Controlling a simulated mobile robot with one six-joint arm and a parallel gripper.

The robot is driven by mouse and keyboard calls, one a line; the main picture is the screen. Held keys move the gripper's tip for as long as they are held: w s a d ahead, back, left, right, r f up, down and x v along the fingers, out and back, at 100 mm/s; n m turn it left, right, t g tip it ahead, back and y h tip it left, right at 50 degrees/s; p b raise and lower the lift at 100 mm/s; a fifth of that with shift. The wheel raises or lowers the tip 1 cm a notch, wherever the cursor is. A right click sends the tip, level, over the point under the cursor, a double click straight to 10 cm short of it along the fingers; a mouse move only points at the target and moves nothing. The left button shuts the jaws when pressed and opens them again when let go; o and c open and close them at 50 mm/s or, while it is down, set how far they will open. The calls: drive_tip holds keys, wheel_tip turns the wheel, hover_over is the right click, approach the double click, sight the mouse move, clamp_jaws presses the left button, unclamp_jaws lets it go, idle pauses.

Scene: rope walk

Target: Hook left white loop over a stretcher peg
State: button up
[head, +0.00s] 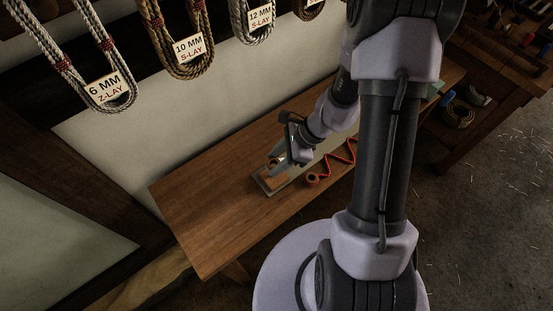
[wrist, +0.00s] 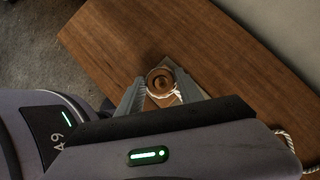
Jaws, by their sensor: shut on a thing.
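A round wooden stretcher peg (wrist: 160,82) stands between my fingertips in the wrist view, seen from above. A thin white loop (wrist: 173,93) lies around its near and right side, close against it. My gripper (wrist: 160,85) has one finger on each side of the peg and is shut on the white loop; the exact grip is small and partly hidden. White rope also shows at the lower right (wrist: 285,142). The loop is too small to make out there.
A red cord (head: 334,161) zigzags along the wooden bench (head: 205,205) to the right of the block. The bench's left part is clear. Labelled rope hanks, such as the 6 mm one (head: 112,105), hang on the wall. A coiled rope (head: 458,113) lies at right.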

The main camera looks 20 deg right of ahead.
drive_tip(key=shift+f+b, duration=2.4)
drive_tip(key=shift+f, duration=0.2)
drive_tip(key=o, duration=1.4)
drive_tip(key=p+v, duration=0.7)
drive_tip(key=v, duration=1)
drive_tip(key=shift+r, duration=0.25)
